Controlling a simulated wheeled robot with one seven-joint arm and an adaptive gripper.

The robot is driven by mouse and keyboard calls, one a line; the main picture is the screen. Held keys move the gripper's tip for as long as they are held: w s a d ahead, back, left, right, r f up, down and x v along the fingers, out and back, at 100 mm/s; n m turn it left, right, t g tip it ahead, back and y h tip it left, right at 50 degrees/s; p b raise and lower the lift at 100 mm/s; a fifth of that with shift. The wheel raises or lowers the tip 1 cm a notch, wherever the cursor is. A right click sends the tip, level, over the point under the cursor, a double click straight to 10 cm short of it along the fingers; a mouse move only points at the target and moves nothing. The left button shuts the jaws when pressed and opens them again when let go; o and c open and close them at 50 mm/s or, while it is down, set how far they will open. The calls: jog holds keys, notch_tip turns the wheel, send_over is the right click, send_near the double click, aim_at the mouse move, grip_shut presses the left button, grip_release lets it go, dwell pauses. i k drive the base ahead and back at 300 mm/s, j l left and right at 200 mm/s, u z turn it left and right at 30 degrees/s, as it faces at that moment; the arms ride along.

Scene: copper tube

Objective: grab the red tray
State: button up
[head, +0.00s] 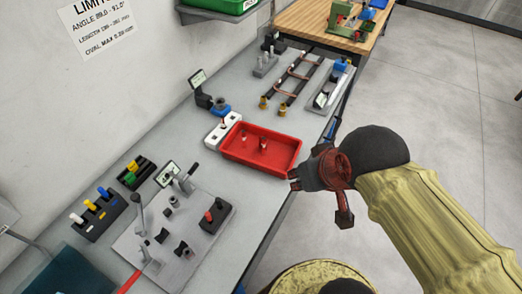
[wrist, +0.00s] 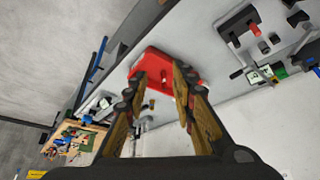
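The red tray (head: 236,152) lies on the grey bench, near its right edge in the head view. A few small copper-coloured pieces (head: 263,143) stand or lie inside it. My gripper (head: 293,180) is just right of the tray's near right corner, over the bench's edge; whether it touches the tray cannot be told. In the wrist view the red tray (wrist: 148,60) shows ahead, beyond and between the fingers. My gripper (wrist: 165,75) has its two fingers spread apart there, with nothing held between them.
A white block fixture (head: 221,128) stands close behind the tray. A metal bending jig plate (head: 170,235) lies on the near bench. Black rails with copper tubes (head: 292,78) lie farther along. A wooden table (head: 310,20) stands at the far end. The floor (head: 440,90) at right is clear.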

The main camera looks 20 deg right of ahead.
aim_at(279, 157)
jog(key=i+l+u, duration=0.15)
jog(key=u, duration=0.25)
jog(key=i+l+u, duration=0.1)
jog(key=l+u, duration=0.2)
jog(key=u, duration=0.15)
